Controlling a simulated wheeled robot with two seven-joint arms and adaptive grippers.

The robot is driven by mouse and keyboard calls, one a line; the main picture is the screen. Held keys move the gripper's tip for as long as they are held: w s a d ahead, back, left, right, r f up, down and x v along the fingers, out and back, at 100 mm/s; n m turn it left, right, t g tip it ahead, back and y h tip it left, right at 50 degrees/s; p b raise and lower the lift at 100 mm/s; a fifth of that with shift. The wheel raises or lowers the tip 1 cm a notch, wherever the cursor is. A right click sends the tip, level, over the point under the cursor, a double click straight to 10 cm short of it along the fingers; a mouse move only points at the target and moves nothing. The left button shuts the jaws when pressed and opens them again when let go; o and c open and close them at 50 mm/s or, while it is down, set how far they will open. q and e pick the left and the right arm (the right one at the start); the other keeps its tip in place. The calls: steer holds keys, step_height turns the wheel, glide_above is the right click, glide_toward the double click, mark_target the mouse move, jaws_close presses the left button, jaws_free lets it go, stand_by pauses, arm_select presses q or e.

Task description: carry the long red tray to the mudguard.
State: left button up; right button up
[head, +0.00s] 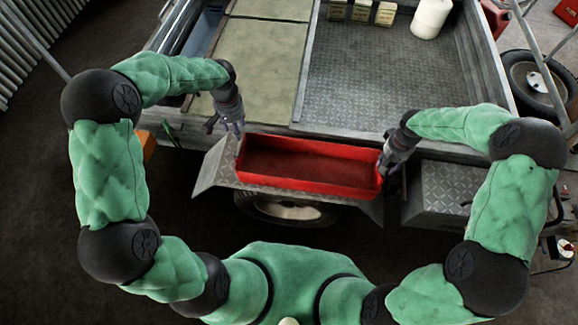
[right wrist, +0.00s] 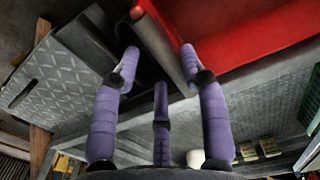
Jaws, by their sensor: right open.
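The long red tray (head: 310,183) lies across the diamond-plate mudguard (head: 215,168), above a wheel at the trailer's near side. It looks level and empty. My left gripper (head: 228,126) is at the tray's left end, its fingers apart and pointing down; whether it touches the rim is unclear. My right gripper (head: 388,163) is at the right end. In the right wrist view its purple fingers (right wrist: 158,55) are spread, with nothing gripped between them. The red tray (right wrist: 240,35) fills the upper right there, close to the fingertips.
Behind the tray is the trailer bed (head: 380,75) with a diamond-plate floor, pale green panels (head: 260,60), several small boxes (head: 361,10) and a white canister (head: 431,18). A grey diamond-plate box (head: 440,205) stands right of the mudguard. A spare wheel (head: 532,77) is at far right.

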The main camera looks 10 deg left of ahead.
steer(key=shift+r, duration=1.95)
arm_select(q)
step_height(320, 180, up, 7)
steer(key=p, duration=0.5)
arm_select(e)
step_height(320, 180, up, 5)
steer(key=shift+f, duration=0.1)
arm_select(q)
steer(key=shift+r+p, duration=2.2)
arm_select(e)
step_height(320, 180, up, 7)
